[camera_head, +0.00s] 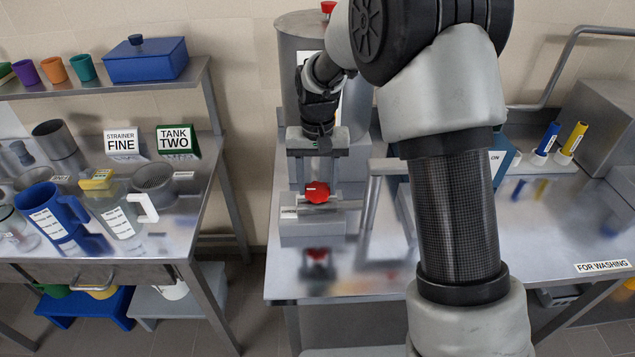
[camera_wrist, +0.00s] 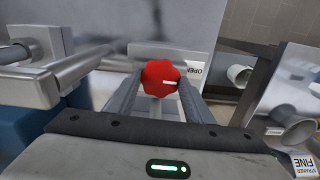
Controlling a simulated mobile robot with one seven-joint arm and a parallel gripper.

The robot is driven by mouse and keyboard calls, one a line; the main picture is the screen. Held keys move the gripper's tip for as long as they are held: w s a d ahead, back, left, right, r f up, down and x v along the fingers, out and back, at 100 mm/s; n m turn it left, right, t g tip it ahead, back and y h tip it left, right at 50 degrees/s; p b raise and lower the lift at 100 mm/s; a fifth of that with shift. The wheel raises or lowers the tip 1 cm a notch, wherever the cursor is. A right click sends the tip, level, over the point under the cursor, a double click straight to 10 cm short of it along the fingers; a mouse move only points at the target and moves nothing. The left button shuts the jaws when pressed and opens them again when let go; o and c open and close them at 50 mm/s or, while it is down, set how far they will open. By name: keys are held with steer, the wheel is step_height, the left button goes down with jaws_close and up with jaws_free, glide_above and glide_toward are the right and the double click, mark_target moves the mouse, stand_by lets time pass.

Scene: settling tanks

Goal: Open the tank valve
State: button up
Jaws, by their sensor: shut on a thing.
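The tank valve has a red lobed knob (camera_head: 317,192) with a white pointer mark. It sits at the front of the steel tank (camera_head: 296,50), low above the steel bench. My gripper (camera_head: 316,187) reaches down in front of the tank, with its fingers on both sides of the knob, shut on it. In the wrist view the red knob (camera_wrist: 161,78) lies between the two fingertips, and its white mark points right, toward a label reading OPEN (camera_wrist: 193,72). The label left of the knob in the head view is too small to read surely. My arm hides part of the tank.
A steel spout or pipe (camera_head: 385,167) stands just right of the valve. The bench front (camera_head: 345,285) is clear. A left table holds a blue jug (camera_head: 50,212), a clear jug (camera_head: 122,215) and signs. Blue and yellow cylinders (camera_head: 572,140) stand at right.

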mark_target(317, 189)
steer(key=shift+n, duration=0.3)
stand_by(0.4)
steer(key=o, duration=1)
steer(key=shift+o, duration=0.2)
steer(key=shift+r, duration=0.1)
step_height(317, 189, up, 17)
steer(key=p, duration=0.1)
steer(key=shift+r, duration=0.2)
